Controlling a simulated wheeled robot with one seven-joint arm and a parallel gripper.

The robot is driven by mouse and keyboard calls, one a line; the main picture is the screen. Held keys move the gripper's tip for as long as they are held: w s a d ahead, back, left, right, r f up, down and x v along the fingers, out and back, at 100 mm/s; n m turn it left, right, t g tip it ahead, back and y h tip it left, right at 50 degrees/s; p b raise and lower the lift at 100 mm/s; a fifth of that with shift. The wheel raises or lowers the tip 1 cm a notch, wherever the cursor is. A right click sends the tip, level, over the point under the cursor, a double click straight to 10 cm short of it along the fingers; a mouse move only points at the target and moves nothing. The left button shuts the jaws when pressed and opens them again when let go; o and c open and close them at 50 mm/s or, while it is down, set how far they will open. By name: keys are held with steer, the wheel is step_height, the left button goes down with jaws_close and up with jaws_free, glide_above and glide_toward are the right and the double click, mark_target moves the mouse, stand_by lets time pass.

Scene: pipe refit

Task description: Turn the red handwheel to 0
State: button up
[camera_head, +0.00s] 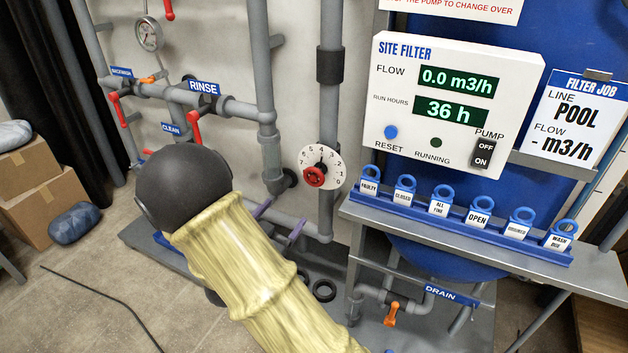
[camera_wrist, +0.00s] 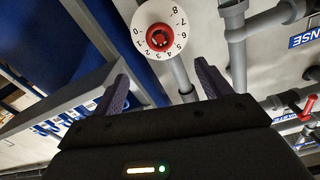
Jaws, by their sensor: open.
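The red handwheel (camera_head: 314,177) sits on a white numbered dial (camera_head: 333,158) fixed to a grey vertical pipe. In the wrist view the handwheel (camera_wrist: 160,38) is seen nearly face-on, with the dial (camera_wrist: 174,17) around it and numbers from 0 to 8 in sight. The wheel's exact setting cannot be read surely. My gripper (camera_wrist: 163,75) is open and empty, its two purple fingers apart and pointing towards the handwheel without touching it. In the head view the purple fingers show below and left of the wheel; my yellow-sleeved arm covers the rest of the gripper.
A grey shelf (camera_head: 420,222) with a row of blue tags stands right of the wheel, under the filter panel (camera_head: 455,60). Red-handled pipes (camera_head: 193,130) and a gauge (camera_head: 148,34) are at left. An orange drain valve (camera_head: 391,313) is below.

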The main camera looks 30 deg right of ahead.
mark_target(313, 179)
steer(key=b+x, duration=0.1)
steer(key=x, duration=1.6)
steer(key=shift+w+d, duration=0.15)
steer(key=shift+w, duration=0.05)
steer(key=c, duration=1)
